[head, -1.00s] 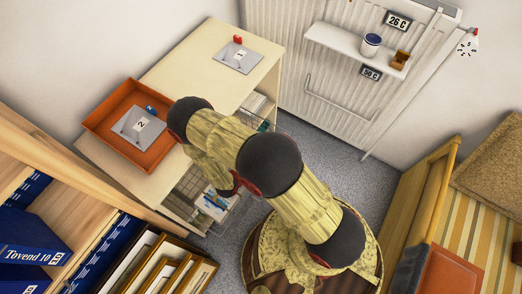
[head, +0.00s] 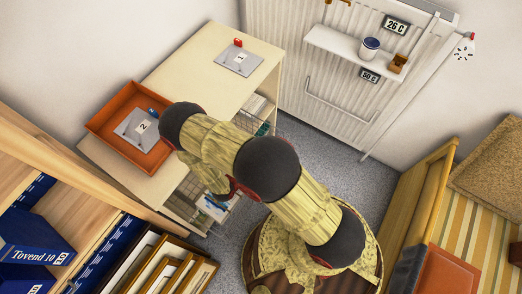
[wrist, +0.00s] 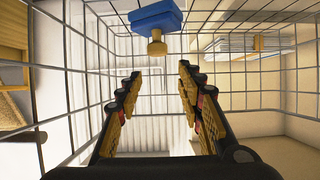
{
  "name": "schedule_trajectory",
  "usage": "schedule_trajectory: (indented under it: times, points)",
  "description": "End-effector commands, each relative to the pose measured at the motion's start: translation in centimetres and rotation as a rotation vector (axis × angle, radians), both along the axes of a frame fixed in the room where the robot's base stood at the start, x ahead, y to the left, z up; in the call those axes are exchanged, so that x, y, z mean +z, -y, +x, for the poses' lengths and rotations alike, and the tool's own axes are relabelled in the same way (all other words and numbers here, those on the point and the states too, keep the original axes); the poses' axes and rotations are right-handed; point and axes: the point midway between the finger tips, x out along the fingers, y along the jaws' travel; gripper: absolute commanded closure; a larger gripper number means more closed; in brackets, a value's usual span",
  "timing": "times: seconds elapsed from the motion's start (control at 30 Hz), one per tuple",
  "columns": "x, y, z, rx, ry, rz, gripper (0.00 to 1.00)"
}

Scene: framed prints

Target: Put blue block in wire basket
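The blue block (wrist: 155,16), with a pale yellow knob, shows at the top of the wrist view, where the picture appears upside down. It seems to rest on the floor of the wire basket (wrist: 68,68), knob upward. The basket's grid surrounds the view. My gripper (wrist: 160,80) is open, its two fingers well apart and empty, with the block outside the gap between them. In the head view, basket mesh (head: 190,188) shows under the desk top (head: 205,75). A blue patch (head: 215,203) is partly visible there; my arm hides the gripper.
An orange tray (head: 97,127) on the desk holds a grey plate marked 2 (head: 128,132) and a small blue item (head: 152,112). A red item (head: 238,42) sits by plate 1 (head: 238,63). A wooden shelf (head: 85,205) stands close at left. Grey floor (head: 315,150) is open.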

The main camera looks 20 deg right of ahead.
Motion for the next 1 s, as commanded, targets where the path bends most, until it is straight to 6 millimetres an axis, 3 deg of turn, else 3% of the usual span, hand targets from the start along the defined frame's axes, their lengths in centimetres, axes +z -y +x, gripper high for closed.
schedule_trajectory:
  times: [0.2, 0.43, 1.0]
  points:
    - [2.3, -3.5, -2.4, 0.007, -0.001, 0.001, 0.63]
    - [3.7, -6.0, -4.4, 0.004, 0.000, 0.000, 0.63]
    - [4.1, -7.0, -5.2, 0.000, -0.001, -0.001, 0.63]
